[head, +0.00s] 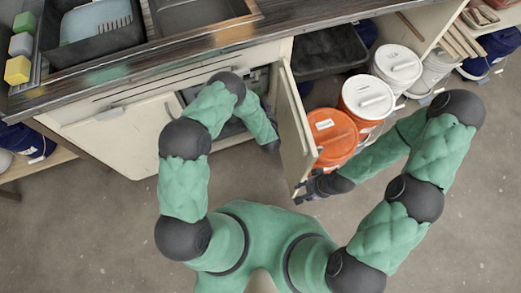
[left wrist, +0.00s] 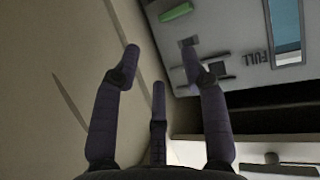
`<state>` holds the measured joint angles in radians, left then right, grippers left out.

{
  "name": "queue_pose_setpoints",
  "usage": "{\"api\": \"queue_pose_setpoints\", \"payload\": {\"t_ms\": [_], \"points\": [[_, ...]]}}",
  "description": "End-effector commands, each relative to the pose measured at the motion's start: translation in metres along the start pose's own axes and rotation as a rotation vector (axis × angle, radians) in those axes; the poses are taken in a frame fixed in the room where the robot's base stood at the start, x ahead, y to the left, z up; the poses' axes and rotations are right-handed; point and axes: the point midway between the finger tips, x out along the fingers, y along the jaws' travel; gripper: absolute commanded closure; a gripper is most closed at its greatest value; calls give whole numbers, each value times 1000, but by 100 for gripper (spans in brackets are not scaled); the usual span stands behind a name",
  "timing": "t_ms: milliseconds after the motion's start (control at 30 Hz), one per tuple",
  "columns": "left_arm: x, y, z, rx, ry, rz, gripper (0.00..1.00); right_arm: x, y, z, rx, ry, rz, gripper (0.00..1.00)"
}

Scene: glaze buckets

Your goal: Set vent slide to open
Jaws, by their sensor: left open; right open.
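My left gripper (head: 270,146) reaches into the open cabinet under the counter; its fingers are mostly hidden in the head view. In the left wrist view my left gripper (left wrist: 160,56) is open and empty, its fingers pointing at a grey panel (left wrist: 225,75). The panel carries a green strip (left wrist: 176,12), a blue window (left wrist: 286,30), a "FULL" label (left wrist: 258,58) seen upside down, and a small dark tab (left wrist: 188,43) by the right-hand fingertip. I cannot tell which part is the vent slide, or whether the finger touches it. My right gripper (head: 308,189) is open at the cabinet door's (head: 296,135) lower edge.
An orange-lidded bucket (head: 333,137) and white-lidded buckets (head: 368,97) stand right of the door, close to my right forearm. A sink (head: 190,14) and dark tray (head: 60,50) are on the counter. The floor (head: 90,220) in front is clear.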

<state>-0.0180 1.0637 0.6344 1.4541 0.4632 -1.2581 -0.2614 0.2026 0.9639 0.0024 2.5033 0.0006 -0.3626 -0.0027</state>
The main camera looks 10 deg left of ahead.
Motion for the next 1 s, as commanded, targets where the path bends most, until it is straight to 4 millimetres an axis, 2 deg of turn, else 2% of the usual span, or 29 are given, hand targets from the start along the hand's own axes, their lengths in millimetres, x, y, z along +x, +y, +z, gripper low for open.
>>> {"api": "queue_pose_setpoints", "payload": {"t_ms": [367,700,1000], "points": [[-34,-10,34,-13,-276,107,56,-6,-2,0,0,0,0,56],[-84,-22,60,-23,-514,181,56,-10,-4,0,0,0,0,56],[-130,-34,76,-27,-689,226,56,-13,-4,0,0,0,0,56]]}}
